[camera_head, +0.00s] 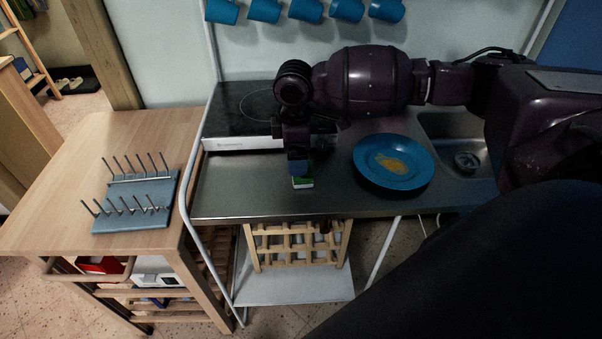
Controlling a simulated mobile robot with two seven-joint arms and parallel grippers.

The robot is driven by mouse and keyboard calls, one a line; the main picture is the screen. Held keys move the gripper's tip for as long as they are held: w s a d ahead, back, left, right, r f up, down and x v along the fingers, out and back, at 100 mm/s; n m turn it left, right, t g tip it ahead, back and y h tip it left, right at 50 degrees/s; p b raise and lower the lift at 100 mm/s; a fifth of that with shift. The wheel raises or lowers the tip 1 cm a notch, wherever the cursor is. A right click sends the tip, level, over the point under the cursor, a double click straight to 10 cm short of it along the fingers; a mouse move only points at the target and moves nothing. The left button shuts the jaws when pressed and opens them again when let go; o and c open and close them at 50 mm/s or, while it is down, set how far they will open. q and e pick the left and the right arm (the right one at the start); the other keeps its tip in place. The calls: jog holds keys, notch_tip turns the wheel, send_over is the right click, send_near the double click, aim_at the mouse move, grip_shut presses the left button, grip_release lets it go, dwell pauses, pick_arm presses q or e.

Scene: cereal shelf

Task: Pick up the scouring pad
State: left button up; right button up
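The scouring pad (302,183), a small green and white block, is at the front part of the metal counter, left of the blue plate. My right gripper (299,172) points straight down directly over the pad, its tip at the pad's upper edge. The gripper hides part of the pad. I cannot tell whether its fingers are open or closed on it, or whether the pad rests on the counter. My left gripper is not in view.
A blue plate (421,178) with a yellow-orange stain lies right of the pad, beside the sink (480,163). A cooktop (226,130) stands behind. A wooden table (67,190) with a blue peg rack (128,219) is at left. Several blue cups (306,11) hang above.

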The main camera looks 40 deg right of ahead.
jog(key=shift+w+d+f+b, duration=0.1)
jog(key=shift+f+b, duration=0.1)
jog(key=shift+f, duration=1.55)
jog(key=shift+w+d+f+b, duration=0.1)
jog(key=shift+f+b, duration=0.05)
jog(key=shift+f, duration=1.6)
jog(key=shift+c, duration=0.3)
jog(key=shift+r, duration=0.1)
jog(key=c, duration=0.9)
